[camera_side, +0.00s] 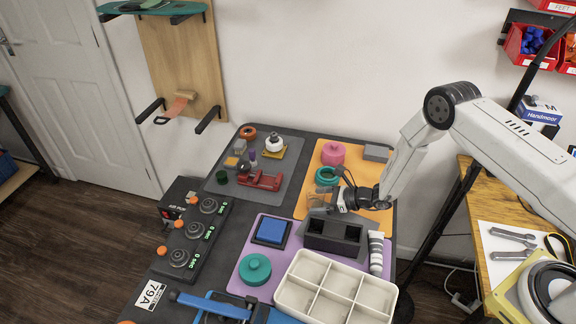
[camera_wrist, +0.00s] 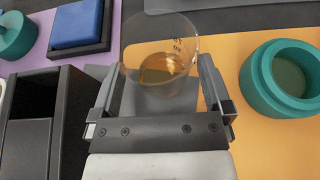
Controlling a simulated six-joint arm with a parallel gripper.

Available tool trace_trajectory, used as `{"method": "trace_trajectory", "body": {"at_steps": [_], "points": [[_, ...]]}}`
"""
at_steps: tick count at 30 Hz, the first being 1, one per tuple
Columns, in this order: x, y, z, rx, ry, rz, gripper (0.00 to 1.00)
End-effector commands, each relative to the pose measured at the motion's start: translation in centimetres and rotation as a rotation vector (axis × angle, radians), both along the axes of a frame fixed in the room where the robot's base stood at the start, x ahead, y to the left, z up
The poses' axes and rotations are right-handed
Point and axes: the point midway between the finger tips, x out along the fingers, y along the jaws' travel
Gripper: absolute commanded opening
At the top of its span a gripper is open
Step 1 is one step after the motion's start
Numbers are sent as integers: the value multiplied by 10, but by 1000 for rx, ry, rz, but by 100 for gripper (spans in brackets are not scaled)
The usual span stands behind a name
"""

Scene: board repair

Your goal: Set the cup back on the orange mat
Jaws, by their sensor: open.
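The clear cup (camera_wrist: 160,52), with dark markings on its side, is between the spread fingers of my gripper (camera_wrist: 160,78) in the wrist view. The fingers are open, one on each side of it. In the side view the cup (camera_side: 317,197) shows faintly at the end of my gripper (camera_side: 328,201), by the near left part of the orange mat (camera_side: 309,173). The orange mat (camera_wrist: 262,145) also shows in the wrist view, right of the cup. I cannot tell whether the cup's base rests fully on the mat. An amber tint shows through the cup.
A teal ring-shaped container (camera_wrist: 285,78) stands on the orange mat, right of my gripper. A black two-compartment box (camera_side: 334,238) is close on the near side. A pink pot (camera_side: 333,153) and grey block (camera_side: 376,152) stand farther back. The purple mat (camera_side: 291,257) is nearer.

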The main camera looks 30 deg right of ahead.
Motion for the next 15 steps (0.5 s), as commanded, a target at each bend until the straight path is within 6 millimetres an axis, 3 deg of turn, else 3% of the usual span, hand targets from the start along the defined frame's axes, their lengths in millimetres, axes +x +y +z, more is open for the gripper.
{"method": "trace_trajectory", "body": {"at_steps": [15], "points": [[-49, -48, 29, 0, 0, -3, 100]]}}
